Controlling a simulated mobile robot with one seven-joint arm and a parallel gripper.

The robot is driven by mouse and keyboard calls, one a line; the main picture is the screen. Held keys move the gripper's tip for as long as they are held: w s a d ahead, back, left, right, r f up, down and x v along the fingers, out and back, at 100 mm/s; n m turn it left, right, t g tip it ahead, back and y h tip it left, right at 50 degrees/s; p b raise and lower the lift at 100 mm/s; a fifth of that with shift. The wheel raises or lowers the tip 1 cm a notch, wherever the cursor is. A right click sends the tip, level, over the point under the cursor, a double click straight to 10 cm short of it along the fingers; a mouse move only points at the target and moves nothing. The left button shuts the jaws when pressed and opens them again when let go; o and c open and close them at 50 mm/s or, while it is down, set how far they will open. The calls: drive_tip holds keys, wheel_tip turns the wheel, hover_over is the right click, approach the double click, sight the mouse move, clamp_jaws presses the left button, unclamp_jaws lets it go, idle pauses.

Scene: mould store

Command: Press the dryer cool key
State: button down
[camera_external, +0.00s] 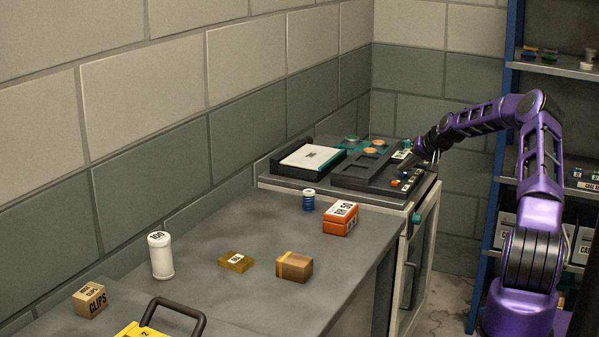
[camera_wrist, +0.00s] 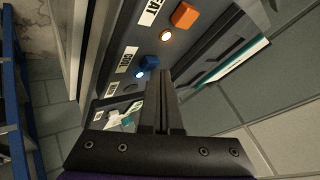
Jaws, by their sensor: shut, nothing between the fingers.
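The dryer panel (camera_wrist: 112,40) fills the upper middle of the wrist view. Its blue key (camera_wrist: 148,62) sits beside a label reading COOL (camera_wrist: 127,60). An orange key (camera_wrist: 184,15) sits farther along, beside a partly cut-off label ending in "EAT". My gripper (camera_wrist: 161,74) is shut and empty, its fingertips just right of the blue key in the picture; I cannot tell whether they touch it. In the external view my gripper (camera_external: 418,158) is over the dark dryer unit (camera_external: 350,183) at the bench's far end.
A small light (camera_wrist: 166,35) glows near the orange key. A tray with a white block (camera_external: 311,157) lies left of the dryer. The grey bench (camera_external: 215,285) holds a blue container (camera_external: 308,200), orange boxes (camera_external: 341,218) and a white canister (camera_external: 160,257). Blue shelving (camera_external: 490,180) stands right.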

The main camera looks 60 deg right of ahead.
sight(404, 175)
idle(0.4)
drive_tip(key=shift+r+p, duration=0.35)
drive_tip(key=shift+r, duration=0.45)
drive_tip(key=shift+r, duration=0.1)
wheel_tip(404, 175, up, 6)
drive_tip(key=p, duration=0.2)
drive_tip(key=shift+p, duration=0.35)
drive_tip(key=shift+w, duration=0.1)
